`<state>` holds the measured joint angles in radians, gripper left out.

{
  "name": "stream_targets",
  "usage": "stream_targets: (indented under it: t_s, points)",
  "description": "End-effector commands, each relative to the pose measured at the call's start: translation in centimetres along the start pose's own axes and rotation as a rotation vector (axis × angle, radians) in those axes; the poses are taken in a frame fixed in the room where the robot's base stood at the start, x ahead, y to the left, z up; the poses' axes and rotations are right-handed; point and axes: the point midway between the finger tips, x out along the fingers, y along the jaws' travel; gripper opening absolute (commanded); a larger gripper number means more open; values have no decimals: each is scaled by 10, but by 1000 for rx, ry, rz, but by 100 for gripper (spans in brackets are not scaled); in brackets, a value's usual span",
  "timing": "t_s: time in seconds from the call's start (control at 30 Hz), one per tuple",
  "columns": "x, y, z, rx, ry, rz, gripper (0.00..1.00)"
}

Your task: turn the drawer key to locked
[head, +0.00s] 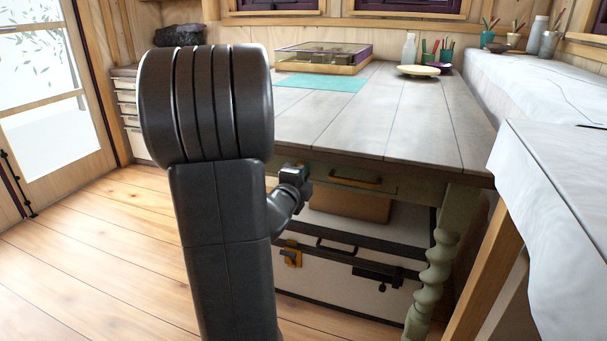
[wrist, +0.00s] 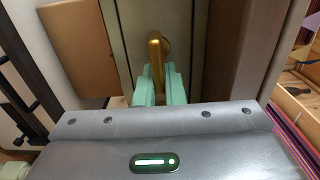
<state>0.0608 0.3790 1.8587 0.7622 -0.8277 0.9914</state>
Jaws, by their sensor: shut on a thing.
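The brass key (wrist: 155,48) stands out from the greenish drawer front (wrist: 185,40) in the wrist view, with a round brass piece just behind it. My gripper (wrist: 156,84) is shut on the key, its two pale green fingers on either side of the key's near end. The wrist picture is turned, so the table's edge runs up its right side; the key's long side runs along that edge. In the head view my gripper (head: 301,173) is at the drawer under the table, left of the drawer's brass handle (head: 355,181). The key is hidden there. No lock marking is readable.
The grey plank table (head: 400,115) overhangs the drawer. Below stands a white chest (head: 335,278) with black trim, and a brown box (head: 345,205) behind its top edge. A turned green table leg (head: 437,265) is to the right. Wooden floor (head: 95,250) is clear at left.

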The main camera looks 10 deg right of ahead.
Motion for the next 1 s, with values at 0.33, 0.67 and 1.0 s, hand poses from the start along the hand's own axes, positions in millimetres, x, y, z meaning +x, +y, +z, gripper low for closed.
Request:
stream_targets:
  t_s: [0.33, 0.67, 1.0]
  points:
    - [0, 1, 0, 23, 0, 1, 0]
    - [0, 1, 0, 22, 1, 1, 31]
    - [-4, 0, 0, 21, -1, 1, 31]
